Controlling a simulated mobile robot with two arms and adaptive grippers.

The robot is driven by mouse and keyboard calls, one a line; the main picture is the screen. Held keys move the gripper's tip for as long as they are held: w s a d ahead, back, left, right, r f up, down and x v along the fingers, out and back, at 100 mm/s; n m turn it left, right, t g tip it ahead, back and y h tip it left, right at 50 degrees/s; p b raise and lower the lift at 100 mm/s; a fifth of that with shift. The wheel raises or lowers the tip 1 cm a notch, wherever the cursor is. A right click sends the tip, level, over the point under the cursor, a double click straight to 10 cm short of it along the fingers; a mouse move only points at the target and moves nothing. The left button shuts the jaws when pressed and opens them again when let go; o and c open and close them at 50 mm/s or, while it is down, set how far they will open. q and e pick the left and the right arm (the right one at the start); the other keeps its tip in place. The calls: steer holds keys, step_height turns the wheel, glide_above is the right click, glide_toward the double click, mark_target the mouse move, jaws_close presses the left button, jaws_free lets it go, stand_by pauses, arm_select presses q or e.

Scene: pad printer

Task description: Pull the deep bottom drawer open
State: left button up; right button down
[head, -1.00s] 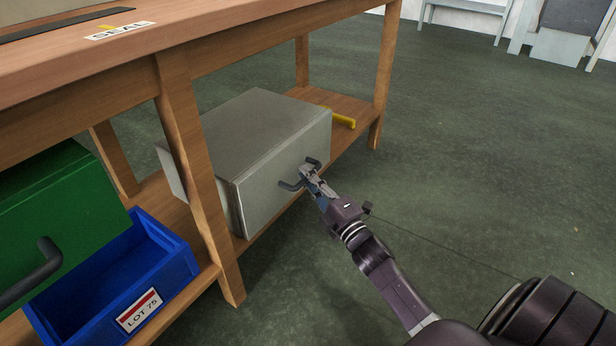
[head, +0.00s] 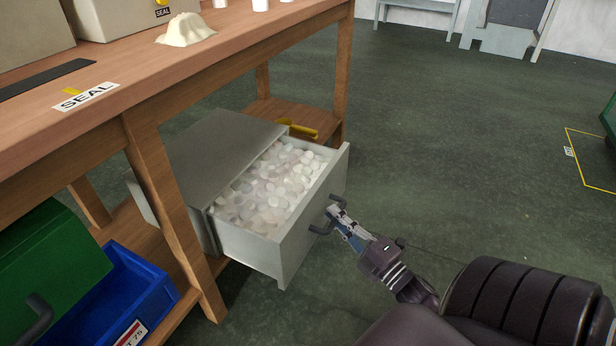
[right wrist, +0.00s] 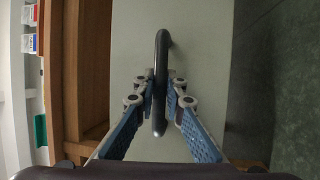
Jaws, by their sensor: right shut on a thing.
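The grey deep drawer (head: 312,222) stands well out of its grey cabinet (head: 222,140) on the bench's lower shelf. It is filled with many small pale round pieces (head: 268,190). Its dark bar handle (head: 322,229) is on the front panel. My right gripper (head: 336,212) is shut on this handle. In the right wrist view the handle (right wrist: 161,75) runs between the two blue-padded fingers, with the pale drawer front behind it. My left gripper is not in view.
A wooden bench post (head: 172,215) stands left of the drawer. A blue bin (head: 150,290) and a green box (head: 45,255) with a dark handle sit at lower left. A yellow object (head: 300,129) lies on the shelf behind the cabinet. The floor right of the drawer is clear.

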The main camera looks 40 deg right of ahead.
steer(key=s+d+p, duration=0.1)
steer(key=s+d, duration=0.1)
steer(key=s, duration=0.3)
steer(key=shift+s+d, duration=0.25)
steer(key=shift+s, duration=0.15)
steer(key=c, duration=2)
jaws_free()
steer(key=shift+o, duration=0.2)
steer(key=s+f, duration=0.2)
steer(key=s, duration=0.9)
steer(key=shift+s, duration=0.4)
